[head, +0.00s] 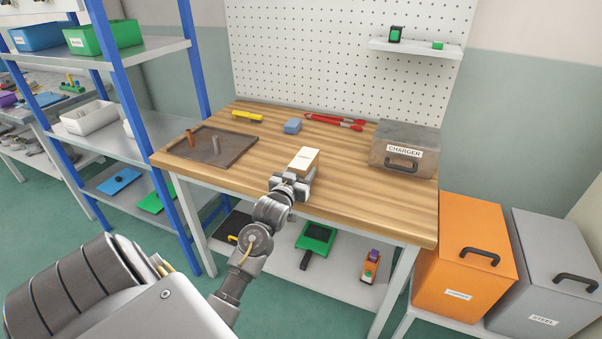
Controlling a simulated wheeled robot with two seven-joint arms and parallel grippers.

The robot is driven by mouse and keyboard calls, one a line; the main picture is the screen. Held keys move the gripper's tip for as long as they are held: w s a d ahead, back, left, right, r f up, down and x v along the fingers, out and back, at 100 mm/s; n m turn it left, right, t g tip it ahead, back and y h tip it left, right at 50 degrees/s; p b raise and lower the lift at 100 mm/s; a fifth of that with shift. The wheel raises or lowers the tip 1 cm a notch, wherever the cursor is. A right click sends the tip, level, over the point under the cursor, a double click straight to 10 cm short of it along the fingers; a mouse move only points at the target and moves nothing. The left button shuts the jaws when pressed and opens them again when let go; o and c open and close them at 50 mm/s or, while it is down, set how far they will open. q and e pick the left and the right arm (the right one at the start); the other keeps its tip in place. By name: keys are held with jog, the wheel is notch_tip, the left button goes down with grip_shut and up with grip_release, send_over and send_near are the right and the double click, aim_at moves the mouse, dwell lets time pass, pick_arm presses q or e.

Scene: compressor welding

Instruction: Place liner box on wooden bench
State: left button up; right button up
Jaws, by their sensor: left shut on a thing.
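The liner box, a small cream-white box with a dark label line (303,158), is at the middle of the wooden bench's front half. My left gripper (296,178) is shut on its near end. The box is over or on the bench top; I cannot tell whether it touches the wood. The wooden bench (345,190) has a light brown striped top and grey legs. My right gripper is not in view.
A dark tray (232,150) with upright pegs lies on the bench's left. A grey charger case (405,143) stands at the right. Bare wood surrounds the box.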

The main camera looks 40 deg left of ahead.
pick_arm(q)
jog(key=shift+f, duration=0.25)
jog(key=shift+f, duration=0.1)
jog(key=o, duration=1.1)
jog(key=b+v, duration=0.1)
jog(key=v, duration=1.1)
